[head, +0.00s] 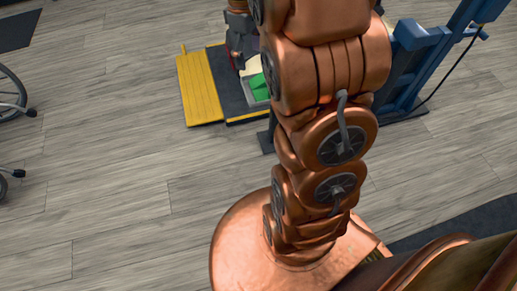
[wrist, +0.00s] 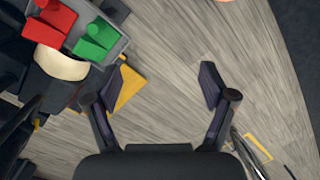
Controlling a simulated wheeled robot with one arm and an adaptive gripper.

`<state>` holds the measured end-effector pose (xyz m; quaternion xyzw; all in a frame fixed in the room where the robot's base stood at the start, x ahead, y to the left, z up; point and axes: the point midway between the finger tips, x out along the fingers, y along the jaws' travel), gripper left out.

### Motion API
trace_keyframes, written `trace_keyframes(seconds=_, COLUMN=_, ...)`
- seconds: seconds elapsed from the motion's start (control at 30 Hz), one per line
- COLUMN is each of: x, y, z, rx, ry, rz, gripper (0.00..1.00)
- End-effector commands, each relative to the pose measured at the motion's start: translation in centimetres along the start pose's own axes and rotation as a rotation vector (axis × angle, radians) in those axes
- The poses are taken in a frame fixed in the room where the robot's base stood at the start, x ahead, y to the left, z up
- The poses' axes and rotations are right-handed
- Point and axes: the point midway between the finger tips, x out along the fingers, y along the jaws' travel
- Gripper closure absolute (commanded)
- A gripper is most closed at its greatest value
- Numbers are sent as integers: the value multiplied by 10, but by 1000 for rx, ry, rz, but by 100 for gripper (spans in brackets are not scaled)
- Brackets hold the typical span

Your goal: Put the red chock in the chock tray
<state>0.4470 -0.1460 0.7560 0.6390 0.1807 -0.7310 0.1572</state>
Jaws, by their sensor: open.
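The red chock (wrist: 50,22) is at the top left of the wrist view, a block with a raised knob. It sits beside a green chock (wrist: 97,40) at a grey tray (wrist: 122,46). The red chock appears to be within or over the tray's left part; its far side is cut off by the frame. My gripper (wrist: 160,87) is open and empty, with bare floor between its fingers and the chocks to its upper left. In the head view my arm hides most of the tray; the green chock (head: 257,83) shows beside it.
A cream rounded thing (wrist: 60,64) lies against the chocks. A dark platform with a yellow ramp (head: 200,88) stands on the wood floor. A blue frame (head: 425,50) is at right, wheelchair wheels (head: 12,95) at left.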

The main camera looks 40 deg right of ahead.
Motion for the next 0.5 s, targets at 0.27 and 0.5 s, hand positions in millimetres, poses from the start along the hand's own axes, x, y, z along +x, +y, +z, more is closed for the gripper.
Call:
trace_keyframes(seconds=0.27, x=0, y=-94, z=36, rx=168, ry=-25, rz=-17, gripper=17)
trace_keyframes(seconds=0.5, x=14, y=-166, z=78, rx=308, ry=-51, rz=-25, gripper=17)
